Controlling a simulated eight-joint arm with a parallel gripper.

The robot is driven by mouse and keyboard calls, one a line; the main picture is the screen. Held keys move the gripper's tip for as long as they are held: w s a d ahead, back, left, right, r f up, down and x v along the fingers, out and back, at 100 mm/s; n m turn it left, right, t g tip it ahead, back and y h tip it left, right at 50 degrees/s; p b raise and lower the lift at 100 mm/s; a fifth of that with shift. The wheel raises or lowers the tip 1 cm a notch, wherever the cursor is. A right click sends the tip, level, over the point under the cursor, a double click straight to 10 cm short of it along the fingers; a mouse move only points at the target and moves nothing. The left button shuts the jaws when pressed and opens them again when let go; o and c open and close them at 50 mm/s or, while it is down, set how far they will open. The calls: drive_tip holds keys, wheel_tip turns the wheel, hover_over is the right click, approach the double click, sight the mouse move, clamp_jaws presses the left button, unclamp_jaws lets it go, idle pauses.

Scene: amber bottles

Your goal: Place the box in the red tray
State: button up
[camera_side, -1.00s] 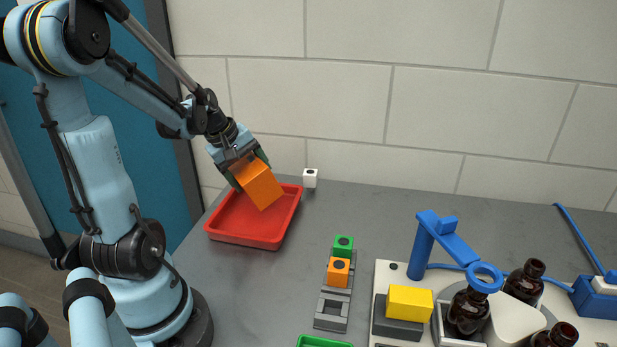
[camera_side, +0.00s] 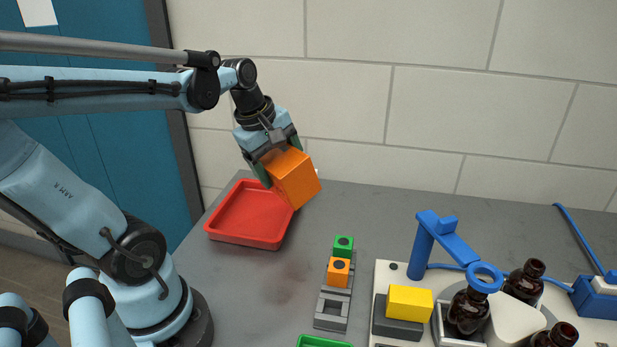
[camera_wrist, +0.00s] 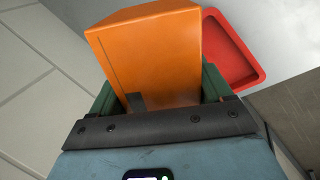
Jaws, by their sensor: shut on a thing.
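The box (camera_side: 295,178) is orange and tilted. My gripper (camera_side: 278,170) is shut on it and holds it up near the right side of the red tray. The red tray (camera_side: 240,222) lies on the grey table, and its visible floor is empty. In the side view the box covers the tray's upper right corner. In the wrist view the box (camera_wrist: 150,58) sits between the green fingers of my gripper (camera_wrist: 160,95), and part of the red tray (camera_wrist: 236,55) shows to the right of the box.
A grey rack (camera_side: 332,308) holds small orange (camera_side: 338,271) and green (camera_side: 343,246) blocks. At right, a white board carries a yellow block (camera_side: 409,302), a blue stand (camera_side: 425,245) and amber bottles (camera_side: 468,312). A green tray edge (camera_side: 322,342) shows at the bottom.

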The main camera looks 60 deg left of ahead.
drive_tip(key=n+g, duration=0.1)
drive_tip(key=d+n+g, duration=0.1)
drive_tip(key=n, duration=0.1)
drive_tip(key=shift+f, duration=0.15)
drive_tip(key=n+g, duration=0.1)
drive_tip(key=n, duration=0.1)
drive_tip(key=d+n+g, duration=0.1)
drive_tip(key=n, duration=0.1)
drive_tip(key=shift+s+n, duration=0.2)
drive_tip(key=shift+n, duration=0.1)
drive_tip(key=shift+a+f, duration=0.1)
drive_tip(key=shift+a, duration=0.05)
hover_over(258, 214)
wheel_tip(258, 214, down, 7)
drive_tip(key=shift+f, duration=1.95)
drive_tip(key=shift+f, duration=0.15)
drive_tip(key=o, duration=1.1)
